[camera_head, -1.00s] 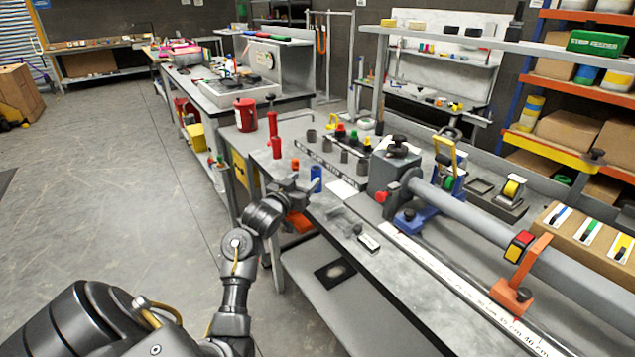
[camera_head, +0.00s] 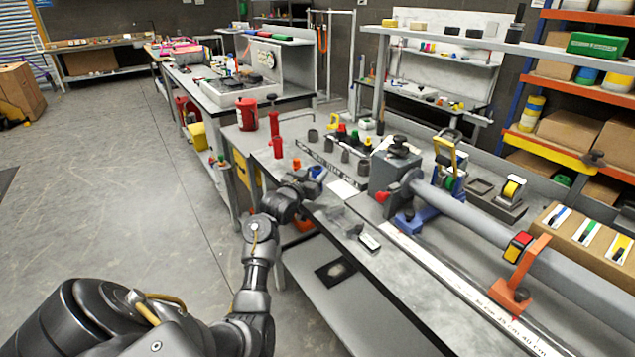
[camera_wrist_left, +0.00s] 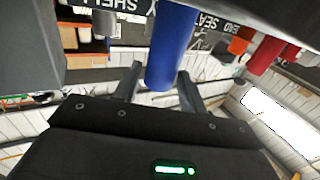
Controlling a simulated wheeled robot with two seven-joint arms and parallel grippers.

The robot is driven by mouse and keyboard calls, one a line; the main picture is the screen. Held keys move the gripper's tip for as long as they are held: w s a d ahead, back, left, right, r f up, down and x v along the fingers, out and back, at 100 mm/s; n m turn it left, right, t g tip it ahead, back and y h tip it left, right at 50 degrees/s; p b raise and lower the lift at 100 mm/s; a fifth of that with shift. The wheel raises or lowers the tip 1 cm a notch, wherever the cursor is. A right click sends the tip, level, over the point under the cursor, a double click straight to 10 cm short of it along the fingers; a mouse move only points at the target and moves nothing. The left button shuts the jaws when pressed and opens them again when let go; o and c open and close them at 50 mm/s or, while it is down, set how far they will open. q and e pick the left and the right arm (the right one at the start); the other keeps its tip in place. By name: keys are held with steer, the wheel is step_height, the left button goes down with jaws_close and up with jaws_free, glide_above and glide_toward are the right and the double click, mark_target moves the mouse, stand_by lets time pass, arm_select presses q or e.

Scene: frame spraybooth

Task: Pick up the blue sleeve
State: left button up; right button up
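The blue sleeve (camera_head: 317,172) stands near the front edge of the workbench, partly hidden by my left gripper (camera_head: 311,182). In the left wrist view the blue sleeve (camera_wrist_left: 172,48) lies between the two fingers of my left gripper (camera_wrist_left: 160,82). The fingers are apart, one on each side of it. A narrow gap seems to show beside the left finger, and contact on the other side is unclear. My right gripper is not in view.
A red cylinder (camera_head: 278,147) and a small orange piece (camera_head: 296,163) stand left of the sleeve. Several grey sleeves line the labelled strip behind. A clamped grey tube (camera_head: 470,222) and a vise (camera_head: 393,170) lie to the right. A lower shelf (camera_head: 375,310) sits below.

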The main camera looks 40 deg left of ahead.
arm_select(q)
steer(key=shift+r, duration=0.1)
steer(key=c, duration=0.8)
